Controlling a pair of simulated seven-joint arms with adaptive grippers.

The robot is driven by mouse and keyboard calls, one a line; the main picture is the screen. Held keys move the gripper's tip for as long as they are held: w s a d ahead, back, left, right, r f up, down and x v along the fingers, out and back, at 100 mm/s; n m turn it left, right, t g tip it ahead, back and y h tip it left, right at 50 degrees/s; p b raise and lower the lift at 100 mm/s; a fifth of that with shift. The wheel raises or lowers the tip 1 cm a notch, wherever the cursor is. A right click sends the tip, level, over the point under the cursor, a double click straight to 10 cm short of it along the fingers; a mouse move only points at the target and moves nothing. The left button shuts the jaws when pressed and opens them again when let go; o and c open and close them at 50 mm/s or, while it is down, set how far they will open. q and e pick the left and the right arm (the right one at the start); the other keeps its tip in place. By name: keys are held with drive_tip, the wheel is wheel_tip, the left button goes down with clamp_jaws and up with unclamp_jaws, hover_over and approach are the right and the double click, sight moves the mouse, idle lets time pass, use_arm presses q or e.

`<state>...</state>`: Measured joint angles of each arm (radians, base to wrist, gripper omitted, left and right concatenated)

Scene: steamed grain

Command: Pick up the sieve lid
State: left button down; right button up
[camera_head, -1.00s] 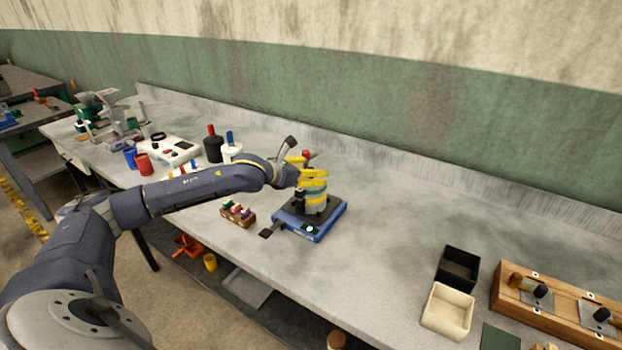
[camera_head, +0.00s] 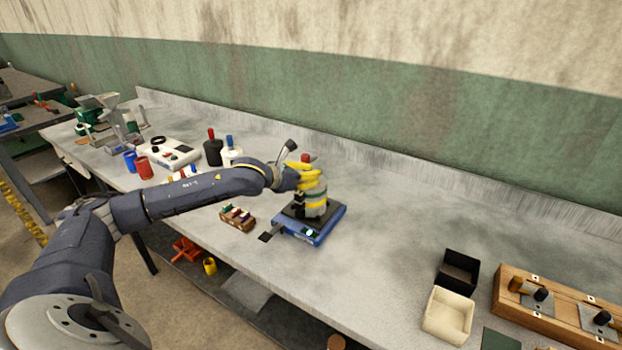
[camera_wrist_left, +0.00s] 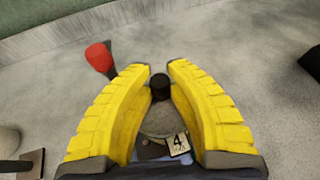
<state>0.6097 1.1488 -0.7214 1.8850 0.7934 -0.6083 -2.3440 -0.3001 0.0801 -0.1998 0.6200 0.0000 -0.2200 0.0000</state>
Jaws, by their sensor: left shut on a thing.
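The sieve lid (camera_wrist_left: 168,118) is a round grey disc with a dark knob (camera_wrist_left: 160,85), seen in the left wrist view. My left gripper (camera_wrist_left: 159,75) has its yellow fingers shut on the knob. In the head view, my left gripper (camera_head: 312,178) is at the top of the sieve stack (camera_head: 313,201), which stands on a blue shaker base (camera_head: 313,229). The fingers hide most of the lid there, so I cannot tell whether it is clear of the stack. My right gripper is not in view.
A red-topped object (camera_head: 306,157) stands just behind the stack. A rack of small coloured pieces (camera_head: 237,218) sits left of the base. Black (camera_head: 458,271) and cream (camera_head: 448,315) bins stand to the right, beside a wooden board (camera_head: 553,303). The bench between base and bins is clear.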

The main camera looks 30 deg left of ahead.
use_arm(q)
drive_tip(key=shift+s+a+f, duration=0.1)
drive_tip(key=shift+f, duration=0.15)
